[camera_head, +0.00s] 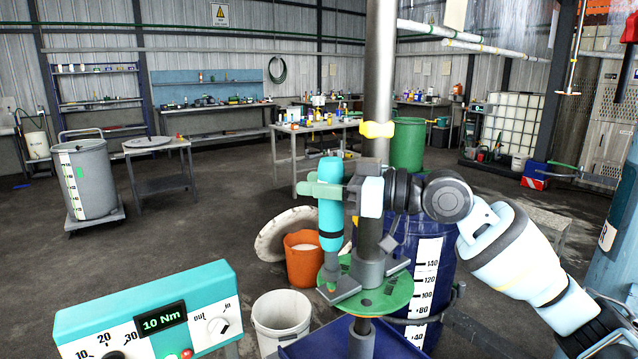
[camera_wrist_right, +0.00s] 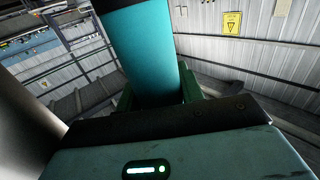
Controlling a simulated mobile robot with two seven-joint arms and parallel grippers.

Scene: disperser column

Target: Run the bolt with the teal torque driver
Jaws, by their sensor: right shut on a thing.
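The teal torque driver (camera_head: 331,205) stands upright beside the vertical steel column. My right gripper (camera_head: 325,190) is shut on its upper body, with green fingers around it. In the right wrist view the driver's teal body (camera_wrist_right: 152,55) rises between the green fingers (camera_wrist_right: 160,100). The driver's lower end reaches a grey block (camera_head: 338,288) on the green round plate (camera_head: 378,290). The bolt itself cannot be made out under the driver's tip. A teal controller box (camera_head: 150,300) at the lower left shows 10 Nm. My left gripper is not in view.
A blue drum (camera_head: 440,250) with a white scale stands behind the plate. An orange bucket (camera_head: 303,262) and a white bucket (camera_head: 281,318) stand left of the column. A grey drum (camera_head: 85,180) stands farther left. Open floor lies at the middle left.

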